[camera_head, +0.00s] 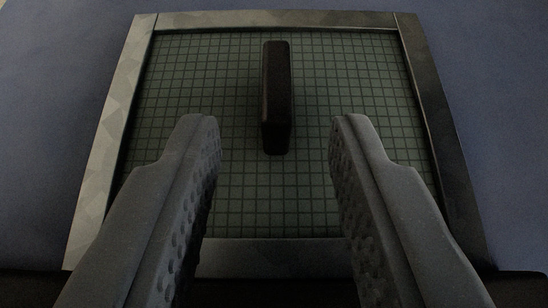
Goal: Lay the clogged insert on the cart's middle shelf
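A square insert (230,190) with a green-grey gridded face and a metal frame lies ahead of me. The frame is pale on the left and darker on the right. A dark upright bar, like a handle (277,100), stands out from the middle of the grid. My gripper (274,130) is open, with one grey finger on each side of the handle and clear gaps to both. The fingers do not touch the handle. The fingers hide parts of the grid's lower left and lower right and of the frame's lower edge.
A plain blue surface (50,120) surrounds the insert on the left, and also shows on the right (490,110). A dark strip runs along the bottom edge of the view. No cart or shelf is in view.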

